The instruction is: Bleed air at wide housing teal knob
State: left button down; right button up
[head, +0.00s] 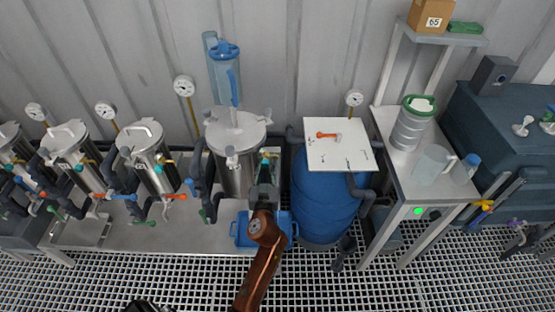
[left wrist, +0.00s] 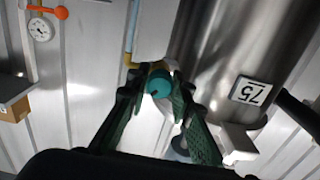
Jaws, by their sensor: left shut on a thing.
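The wide housing (head: 238,155) is a broad steel vessel with a flat lid, standing in the middle of the head view. Its steel wall (left wrist: 215,55) and a "75" label (left wrist: 250,91) show in the left wrist view. The teal knob (left wrist: 160,84) sits beside the wall on a yellow fitting. My left gripper (left wrist: 161,92) is shut on the teal knob, one green-padded finger on each side. In the head view my left gripper (head: 266,172) is at the housing's right side and partly hides the knob there.
A blue tub (head: 242,230) sits below the housing. A blue barrel (head: 318,205) with a white board (head: 338,146) on top stands to the right. Narrower steel housings (head: 150,155) with valves stand to the left. A shelf table (head: 440,185) is further right.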

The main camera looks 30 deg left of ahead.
pick_arm(q)
jog(key=m+p, duration=0.2)
jog(key=m, duration=0.3)
jog(key=shift+m, duration=0.4)
jog(key=m+p, duration=0.1)
jog(key=m, duration=0.2)
jog(key=shift+r+m+p, duration=0.1)
jog(key=shift+m+p, duration=0.55)
jog(key=shift+m, duration=0.15)
jog(key=shift+m+p, duration=0.35)
jog(key=shift+m, duration=0.65)
jog(key=shift+f, duration=0.2)
pick_arm(e)
jog(key=shift+t, duration=0.3)
jog(key=r, duration=0.1)
jog(key=w+r, duration=0.1)
jog(key=r, duration=0.1)
jog(key=w+r, duration=0.1)
jog(key=shift+w+d+r, duration=0.1)
jog(key=shift+w+r, duration=0.1)
jog(key=shift+r, duration=0.2)
pick_arm(q)
jog(key=c, duration=1.6)
grip_release()
jog(key=shift+r, duration=0.1)
jog(key=v, duration=0.7)
jog(key=shift+s+d, duration=0.15)
jog(key=shift+s, duration=0.15)
